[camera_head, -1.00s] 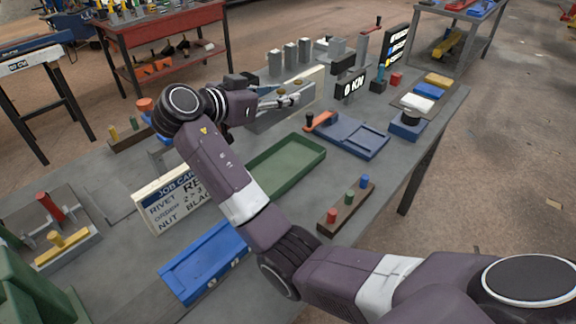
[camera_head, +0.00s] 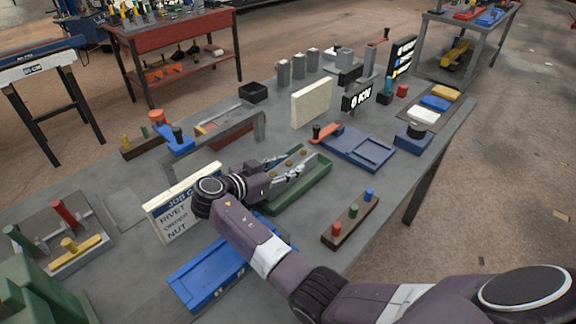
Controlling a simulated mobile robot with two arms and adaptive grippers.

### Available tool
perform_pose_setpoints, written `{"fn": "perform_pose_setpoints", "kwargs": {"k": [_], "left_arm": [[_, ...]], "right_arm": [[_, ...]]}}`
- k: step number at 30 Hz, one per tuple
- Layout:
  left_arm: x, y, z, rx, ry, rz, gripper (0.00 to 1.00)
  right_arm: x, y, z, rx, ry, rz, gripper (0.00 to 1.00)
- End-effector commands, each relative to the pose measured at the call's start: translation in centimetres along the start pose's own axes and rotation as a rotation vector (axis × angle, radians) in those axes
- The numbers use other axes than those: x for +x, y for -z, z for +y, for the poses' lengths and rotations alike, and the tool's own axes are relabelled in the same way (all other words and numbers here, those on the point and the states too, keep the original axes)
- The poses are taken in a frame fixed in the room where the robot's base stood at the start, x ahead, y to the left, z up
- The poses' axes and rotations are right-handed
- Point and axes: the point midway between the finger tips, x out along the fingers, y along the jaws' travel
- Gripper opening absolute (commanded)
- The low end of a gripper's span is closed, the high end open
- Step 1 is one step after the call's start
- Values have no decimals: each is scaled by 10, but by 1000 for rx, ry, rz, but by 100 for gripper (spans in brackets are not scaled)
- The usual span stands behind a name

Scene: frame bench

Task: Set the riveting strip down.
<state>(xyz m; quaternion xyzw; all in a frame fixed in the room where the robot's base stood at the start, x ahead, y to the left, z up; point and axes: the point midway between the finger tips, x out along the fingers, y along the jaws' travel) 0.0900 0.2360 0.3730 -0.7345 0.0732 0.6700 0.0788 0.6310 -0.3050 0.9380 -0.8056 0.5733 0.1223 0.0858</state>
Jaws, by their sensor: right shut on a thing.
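The riveting strip (camera_head: 302,163), a grey metal piece with several brass-coloured rivet heads, is over the green tray (camera_head: 318,182). My right gripper (camera_head: 284,169) is shut on its near left end. The strip lies along the tray's length, within or just above its rim. I cannot tell whether it touches the tray floor. The gripper hides the tray's left part. My left gripper is not in view.
A job card sign (camera_head: 178,208) stands left of my right gripper. A blue tray (camera_head: 208,275) lies in front, and a peg block (camera_head: 350,222) stands to the right. A blue fixture with an orange handle (camera_head: 362,148) is beyond the green tray.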

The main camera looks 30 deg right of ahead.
Motion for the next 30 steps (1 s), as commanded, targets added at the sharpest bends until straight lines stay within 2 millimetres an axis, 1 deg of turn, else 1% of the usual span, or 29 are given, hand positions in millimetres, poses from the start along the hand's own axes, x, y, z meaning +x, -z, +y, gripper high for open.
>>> {"fn": "perform_pose_setpoints", "kwargs": {"k": [8,13,14,18,26,30], "left_arm": [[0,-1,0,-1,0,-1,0],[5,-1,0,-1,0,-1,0],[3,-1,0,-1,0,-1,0],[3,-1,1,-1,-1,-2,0],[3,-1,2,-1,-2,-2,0],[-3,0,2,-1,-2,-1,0]], "right_arm": [[1,-1,-1,3,2,3,0],[2,-6,-1,3,1,3,0],[2,-6,0,1,0,0,39],[2,-6,0,1,0,0,53],[2,-5,0,1,1,0,53],[0,0,0,1,1,0,53]]}}
